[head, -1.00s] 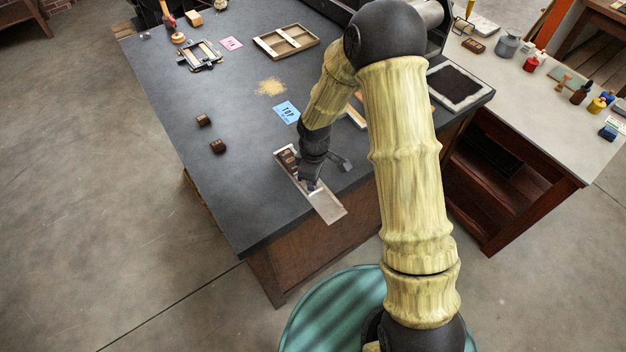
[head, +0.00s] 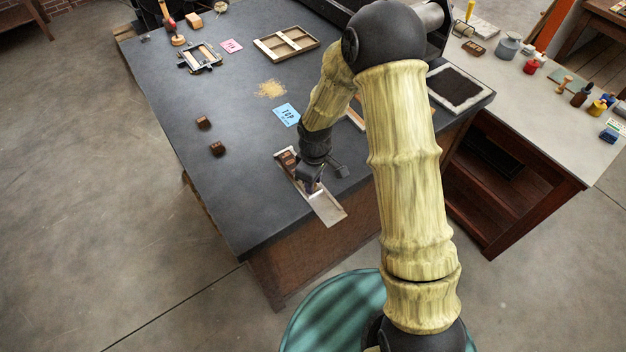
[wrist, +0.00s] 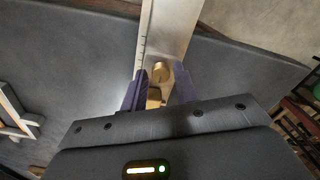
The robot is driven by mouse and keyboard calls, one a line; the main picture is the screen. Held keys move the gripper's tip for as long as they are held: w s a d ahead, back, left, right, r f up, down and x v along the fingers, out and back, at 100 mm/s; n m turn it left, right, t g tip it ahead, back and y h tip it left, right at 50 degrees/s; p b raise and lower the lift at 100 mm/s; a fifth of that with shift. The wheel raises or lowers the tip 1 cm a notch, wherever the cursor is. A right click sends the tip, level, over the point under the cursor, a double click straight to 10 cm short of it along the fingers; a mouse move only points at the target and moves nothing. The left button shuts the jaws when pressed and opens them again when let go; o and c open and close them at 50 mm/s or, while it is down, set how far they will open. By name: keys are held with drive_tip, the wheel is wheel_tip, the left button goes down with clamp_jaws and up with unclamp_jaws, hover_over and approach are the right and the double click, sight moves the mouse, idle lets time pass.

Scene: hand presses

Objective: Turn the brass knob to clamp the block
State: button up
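A long metal composing stick (head: 328,208) lies at the table's near edge, its lower end jutting past the edge. A brown block (head: 287,159) sits in its far end. In the wrist view the brass knob (wrist: 160,71) stands on the metal stick (wrist: 170,28), with another brass part (wrist: 154,95) just below it. My gripper (head: 311,188) is low over the stick's middle. In the wrist view my gripper's (wrist: 160,76) two purple fingers stand on either side of the knob, with gaps showing. The block is not seen in the wrist view.
Two small dark brown blocks (head: 203,122) (head: 218,148) lie to the left on the dark table (head: 225,195). A blue card (head: 286,113), a sand-coloured pile (head: 271,88) and a wooden divided tray (head: 286,44) lie farther back.

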sight(315, 185)
drive_tip(key=shift+r, duration=0.1)
wheel_tip(315, 185, up, 17)
drive_tip(key=b, duration=0.1)
drive_tip(key=shift+d+b, duration=0.15)
drive_tip(key=shift+b, duration=0.25)
drive_tip(key=shift+w+r, duration=0.1)
drive_tip(key=shift+d, duration=0.1)
idle(0.3)
drive_tip(key=s+d+f+m+t, duration=0.2)
drive_tip(key=s+d+m, duration=1)
drive_tip(key=s+d, duration=0.1)
drive_tip(key=shift+s+d+t, duration=0.15)
drive_tip(key=shift+s+t, duration=0.05)
drive_tip(key=shift+t, duration=0.1)
drive_tip(key=shift+f, duration=0.1)
idle(0.4)
